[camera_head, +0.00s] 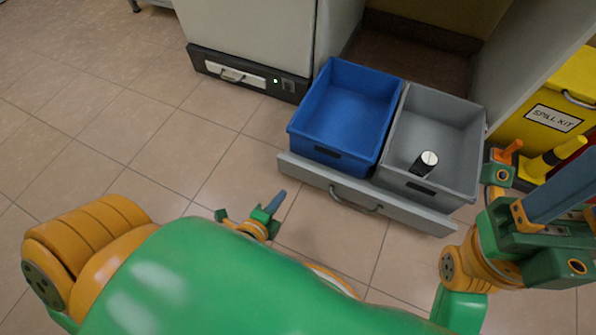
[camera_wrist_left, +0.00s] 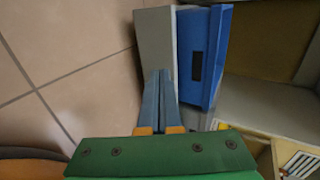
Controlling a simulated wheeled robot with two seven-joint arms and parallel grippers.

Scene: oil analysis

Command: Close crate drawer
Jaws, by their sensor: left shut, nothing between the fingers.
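The grey crate drawer is pulled out at the foot of a cabinet; its front panel (camera_head: 415,213) has a bar handle (camera_head: 358,203). It bears an empty blue crate (camera_head: 340,110) and, to the right, a grey crate (camera_head: 440,110). My left gripper (camera_head: 276,202) is shut and empty, low in front of the panel's left part. In the left wrist view its fingers (camera_wrist_left: 163,85) overlap the panel (camera_wrist_left: 155,35) beside the blue crate (camera_wrist_left: 212,60); I cannot tell whether they touch. My right gripper (camera_head: 560,190) is at the right edge, partly cut off.
A black item with a white top (camera_head: 425,162) is in the grey crate. A yellow spill kit box (camera_head: 560,110) stands right of the cabinet. A white appliance with a dark base (camera_head: 285,88) stands to the left. The tiled floor (camera_head: 130,150) at left is clear.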

